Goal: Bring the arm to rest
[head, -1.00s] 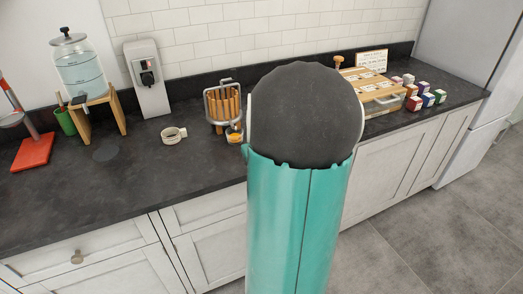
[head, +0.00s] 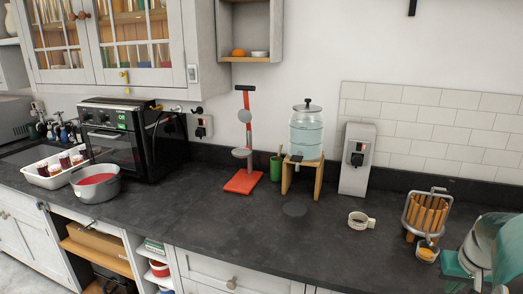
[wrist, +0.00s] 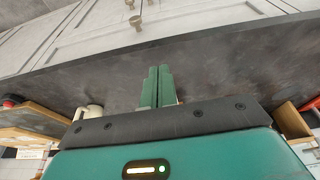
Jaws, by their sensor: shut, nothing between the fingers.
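My gripper (wrist: 157,87) shows in the wrist view with its two green fingers pressed together and nothing between them. Beyond the fingers are the dark counter and white cabinet fronts with knobs. In the head view only a teal and grey part of my arm shows at the lower right edge. The fingers are not in the head view.
A glazed cabinet (head: 120,50) hangs above. The counter's front middle is clear.

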